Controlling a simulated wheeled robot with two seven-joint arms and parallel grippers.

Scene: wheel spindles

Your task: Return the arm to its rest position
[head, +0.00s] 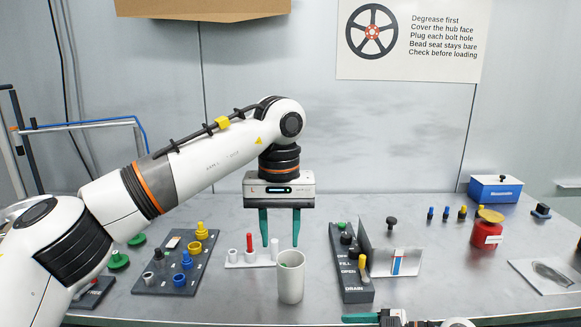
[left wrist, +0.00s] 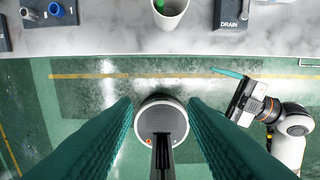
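My left gripper (head: 281,240) hangs from the white left arm with its fingers pointing down. Its two teal fingers are apart and nothing is between them. It hangs just behind and above a white cup (head: 290,283) with something green inside. In the left wrist view the fingers (left wrist: 160,108) are wide apart, and the cup (left wrist: 170,14) shows at the top edge. My right gripper (head: 375,318) is low at the front edge, mostly cut off. It also shows in the left wrist view (left wrist: 228,74), side-on with teal fingertips; its opening cannot be made out.
A white rack (head: 252,262) with a red peg stands left of the cup. A dark tray (head: 172,288) of coloured plugs lies further left. A labelled grey block (head: 357,293), a metal bracket (head: 405,262), a red can (head: 487,234) and a blue box (head: 496,190) are to the right.

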